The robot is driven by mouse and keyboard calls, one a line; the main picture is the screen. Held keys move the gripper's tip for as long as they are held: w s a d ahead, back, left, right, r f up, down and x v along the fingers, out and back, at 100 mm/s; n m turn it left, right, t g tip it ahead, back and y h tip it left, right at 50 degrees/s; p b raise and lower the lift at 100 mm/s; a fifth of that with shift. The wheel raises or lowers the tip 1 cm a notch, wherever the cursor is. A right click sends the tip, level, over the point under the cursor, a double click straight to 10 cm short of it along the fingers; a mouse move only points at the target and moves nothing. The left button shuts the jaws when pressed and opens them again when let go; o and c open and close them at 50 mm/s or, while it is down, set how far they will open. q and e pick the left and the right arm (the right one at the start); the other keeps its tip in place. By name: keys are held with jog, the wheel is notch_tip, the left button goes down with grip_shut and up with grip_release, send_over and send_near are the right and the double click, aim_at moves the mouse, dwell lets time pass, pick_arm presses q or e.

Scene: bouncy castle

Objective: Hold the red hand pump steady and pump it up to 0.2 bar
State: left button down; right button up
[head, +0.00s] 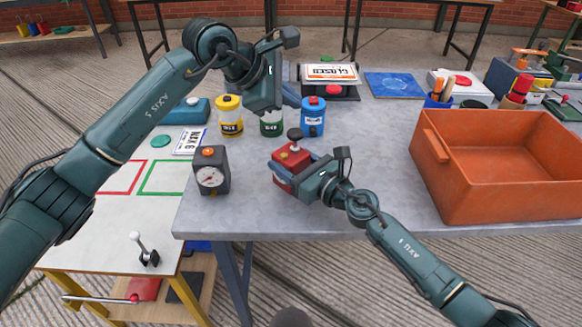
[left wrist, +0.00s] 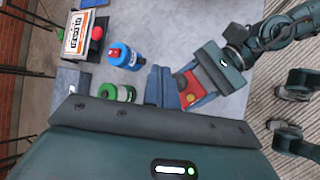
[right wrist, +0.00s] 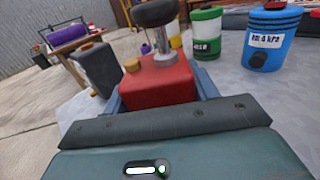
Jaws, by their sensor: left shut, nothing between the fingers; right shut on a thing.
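The red hand pump (head: 284,166) stands upright near the table's front edge. Its black knob (head: 295,134) sits on a short metal rod above the red body, clear in the right wrist view (right wrist: 155,12). My right gripper (head: 298,174) is shut on the pump's body, a finger on either side. My left gripper (head: 291,96) is shut and empty, above and behind the knob, apart from it. In the left wrist view its closed fingers (left wrist: 160,86) appear beside the red body (left wrist: 190,88); the knob is not clearly seen there. A dark gauge (head: 210,178) stands left of the pump; its reading is illegible.
Yellow (head: 229,118), green (head: 271,124) and blue (head: 312,118) canisters stand close behind the pump. An orange crate (head: 440,200) fills the right side. A white side table (head: 120,235) adjoins at left. Bare tabletop lies between pump and crate.

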aim_at(288, 138)
pick_arm(q)
notch_tip(288, 138, down, 8)
jog(key=shift+a+f, duration=0.1)
jog(key=shift+f, duration=0.3)
jog(key=shift+s+f, duration=0.1)
jog(key=shift+f, duration=0.2)
dwell(1.8)
jog(key=shift+s+a+f, duration=0.1)
jog(key=shift+a+f, duration=0.05)
jog(key=shift+f, duration=0.65)
jog(key=shift+r, duration=3.3)
jog(key=shift+r, duration=0.1)
